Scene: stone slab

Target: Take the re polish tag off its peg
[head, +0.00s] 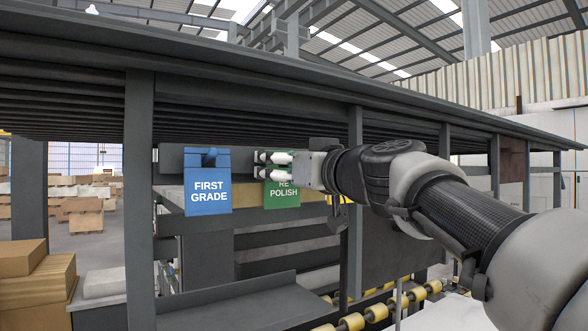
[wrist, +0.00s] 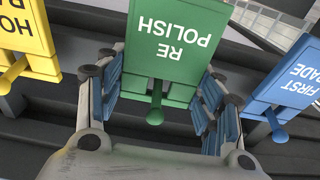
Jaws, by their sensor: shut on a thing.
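The green re polish tag (head: 282,199) hangs upright at the rail in the head view, its upper part hidden by my gripper (head: 266,164). In the wrist view the tag (wrist: 172,45) appears upside down between the two blue-padded fingers of my gripper (wrist: 160,88). The fingers are shut on the tag from both sides. A green peg (wrist: 155,108) sticks out at the tag's top edge, between the fingers. The tag seems to be still at its peg.
The blue first grade tag (head: 208,186) hangs just left, close to one finger in the wrist view. A yellow tag (wrist: 22,38) hangs on the other side. A dark post (head: 140,200) stands at left, and a roller conveyor (head: 377,312) runs below.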

